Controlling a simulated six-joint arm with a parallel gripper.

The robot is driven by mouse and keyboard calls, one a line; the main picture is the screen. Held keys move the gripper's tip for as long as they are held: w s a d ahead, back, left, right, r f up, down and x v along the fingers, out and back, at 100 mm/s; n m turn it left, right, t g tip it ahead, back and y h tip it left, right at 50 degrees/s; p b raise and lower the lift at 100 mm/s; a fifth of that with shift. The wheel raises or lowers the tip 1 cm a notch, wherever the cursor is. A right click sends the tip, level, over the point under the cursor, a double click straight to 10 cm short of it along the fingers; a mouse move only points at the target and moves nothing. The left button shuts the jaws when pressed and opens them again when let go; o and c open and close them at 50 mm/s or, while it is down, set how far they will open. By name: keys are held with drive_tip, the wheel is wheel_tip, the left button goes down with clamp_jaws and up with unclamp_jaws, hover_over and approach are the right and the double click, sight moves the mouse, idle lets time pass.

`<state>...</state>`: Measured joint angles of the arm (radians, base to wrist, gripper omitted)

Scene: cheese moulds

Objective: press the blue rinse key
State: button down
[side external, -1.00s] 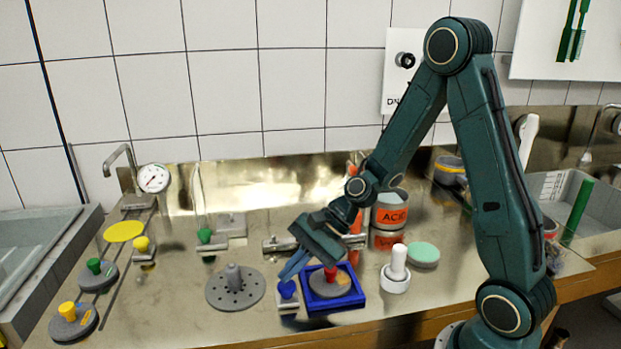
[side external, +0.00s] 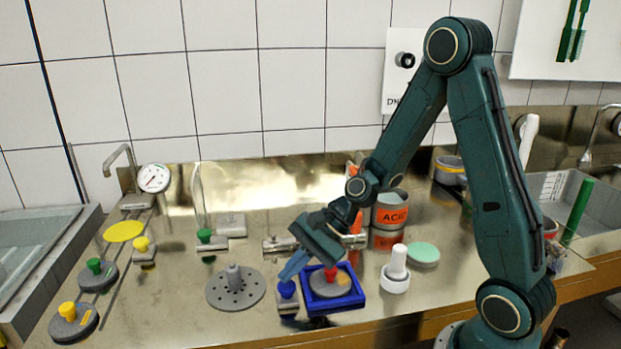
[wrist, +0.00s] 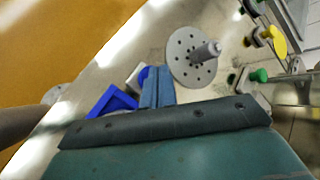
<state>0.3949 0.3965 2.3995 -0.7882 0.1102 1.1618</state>
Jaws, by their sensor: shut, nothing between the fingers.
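The blue rinse key (side external: 287,289) is a round blue knob on a small metal block, left of the blue square tray. It also shows in the wrist view (wrist: 144,73), partly hidden behind my fingers. My gripper (side external: 281,277) is shut and empty, pointing down and left. Its fingertips are just above or beside the blue knob. I cannot tell whether they touch it. In the wrist view the shut fingers (wrist: 157,84) lie side by side, close to the key.
The blue tray (side external: 361,301) holds a grey disc with a red knob (side external: 331,273), close right of my gripper. A perforated grey disc (side external: 235,299) lies left. A white plunger (side external: 396,272) stands right. A green key (side external: 205,236) is farther back.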

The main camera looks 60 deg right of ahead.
sight(292, 283)
drive_tip(key=shift+f, duration=0.7)
idle(0.9)
drive_tip(key=shift+r, duration=0.8)
drive_tip(key=shift+r, duration=2.9)
